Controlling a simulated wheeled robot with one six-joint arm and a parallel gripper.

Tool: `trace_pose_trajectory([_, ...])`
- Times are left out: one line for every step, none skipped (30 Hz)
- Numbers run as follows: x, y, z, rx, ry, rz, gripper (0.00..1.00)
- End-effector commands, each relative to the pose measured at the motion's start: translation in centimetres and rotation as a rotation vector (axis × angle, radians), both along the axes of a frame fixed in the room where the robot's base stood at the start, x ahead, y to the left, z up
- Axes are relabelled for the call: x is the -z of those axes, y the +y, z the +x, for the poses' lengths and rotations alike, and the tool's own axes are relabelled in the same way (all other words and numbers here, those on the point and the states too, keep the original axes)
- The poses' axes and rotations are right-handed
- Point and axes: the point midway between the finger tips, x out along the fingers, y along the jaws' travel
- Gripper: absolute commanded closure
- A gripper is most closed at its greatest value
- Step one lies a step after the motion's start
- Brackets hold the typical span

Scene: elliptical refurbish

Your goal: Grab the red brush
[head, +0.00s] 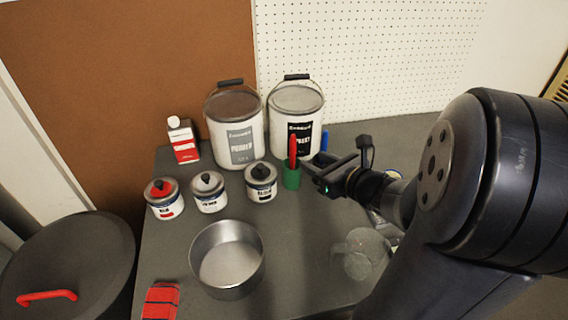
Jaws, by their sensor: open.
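The red brush (293,149) stands upright with its lower end inside a small green cup (291,179) on the grey table. Only its red upper part shows; the rest is hidden in the cup. My gripper (313,168) is just to the right of the cup and brush, with its fingers pointing left toward them. It is open and empty. I cannot tell whether a finger touches the brush or cup.
Two large paint buckets (235,130) stand behind. Several small cans, including a red-topped one (164,200), stand left of the cup. A metal bowl (228,262) is in front. A blue object (324,141) shows behind my gripper.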

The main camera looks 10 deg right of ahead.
Motion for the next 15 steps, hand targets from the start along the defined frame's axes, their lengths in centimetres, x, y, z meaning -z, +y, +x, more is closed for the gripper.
trace_pose_trajectory([0.4, -0.3, 0.3, 0.017, 0.000, 0.015, 0.59])
trace_pose_trajectory([0.4, -0.3, 0.5, 0.022, 0.000, 0.020, 0.59])
trace_pose_trajectory([0.5, -0.2, 0.8, 0.023, -0.001, 0.023, 0.59])
trace_pose_trajectory([0.5, -0.1, 1.1, 0.025, -0.001, 0.024, 0.59])
trace_pose_trajectory([0.7, 0.0, 1.5, 0.025, -0.001, 0.024, 0.59])
trace_pose_trajectory([0.8, 0.3, 2.0, 0.021, 0.000, 0.023, 0.59])
trace_pose_trajectory([1.0, 0.5, 2.4, 0.021, -0.001, 0.024, 0.59])
trace_pose_trajectory([1.1, 0.7, 2.8, 0.020, 0.000, 0.024, 0.59])
trace_pose_trajectory([1.3, 0.9, 3.4, 0.021, 0.001, 0.022, 0.59])
trace_pose_trajectory([1.4, 1.1, 3.8, 0.021, -0.001, 0.022, 0.59])
trace_pose_trajectory([1.5, 1.2, 4.1, 0.020, -0.001, 0.021, 0.59])
trace_pose_trajectory([1.6, 1.4, 4.5, 0.022, -0.001, 0.021, 0.59])
trace_pose_trajectory([1.7, 1.5, 4.7, 0.022, 0.000, 0.021, 0.59])
trace_pose_trajectory([1.7, 1.6, 4.9, 0.022, 0.000, 0.021, 0.59])
trace_pose_trajectory([1.8, 1.6, 5.1, 0.023, 0.000, 0.021, 0.59])
